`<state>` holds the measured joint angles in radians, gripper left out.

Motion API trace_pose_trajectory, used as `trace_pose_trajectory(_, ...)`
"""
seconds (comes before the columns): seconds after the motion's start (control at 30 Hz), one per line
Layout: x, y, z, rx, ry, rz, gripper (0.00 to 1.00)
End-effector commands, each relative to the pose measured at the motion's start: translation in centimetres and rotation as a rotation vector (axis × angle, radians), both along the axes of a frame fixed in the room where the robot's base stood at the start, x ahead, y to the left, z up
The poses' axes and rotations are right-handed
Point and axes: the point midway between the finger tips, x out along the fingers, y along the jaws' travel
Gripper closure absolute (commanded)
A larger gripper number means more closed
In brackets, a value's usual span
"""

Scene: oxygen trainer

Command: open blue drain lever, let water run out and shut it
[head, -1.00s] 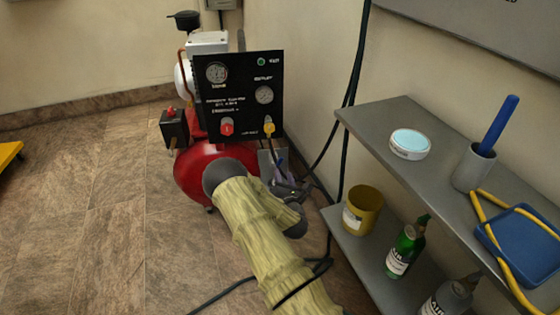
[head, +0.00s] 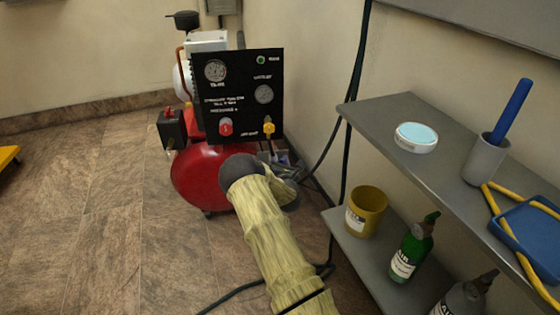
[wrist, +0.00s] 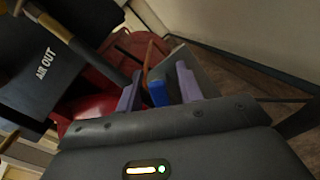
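The blue drain lever (wrist: 158,93) shows in the wrist view between the two purple fingers of my gripper (wrist: 159,90). The lever is hidden in the head view, where my sleeved arm reaches down beside the red compressor tank (head: 203,180). The tank also shows in the wrist view (wrist: 95,105). No running water is visible.
A black gauge panel (head: 241,112) with a red knob and a yellow fitting stands over the tank. A grey shelf (head: 385,120) is close on the right, holding a yellow bucket (head: 366,212) and bottles. A dark hose hangs by the wall.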

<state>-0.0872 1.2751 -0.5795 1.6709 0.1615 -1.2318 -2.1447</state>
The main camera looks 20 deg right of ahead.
Motion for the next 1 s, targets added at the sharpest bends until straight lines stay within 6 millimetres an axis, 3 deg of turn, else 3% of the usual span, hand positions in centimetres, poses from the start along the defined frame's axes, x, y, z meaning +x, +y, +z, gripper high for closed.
trace_pose_trajectory(0.03, -0.01, 0.01, -0.01, 0.000, 0.000, 0.000, 0.70)
trace_pose_trajectory(0.2, -0.03, 0.01, -0.03, 0.000, 0.000, 0.000, 1.00)
trace_pose_trajectory(0.67, -0.12, -0.17, -0.18, 0.052, -0.014, 0.000, 1.00)
trace_pose_trajectory(1.0, -0.31, -0.80, -0.69, 0.251, -0.069, -0.001, 1.00)
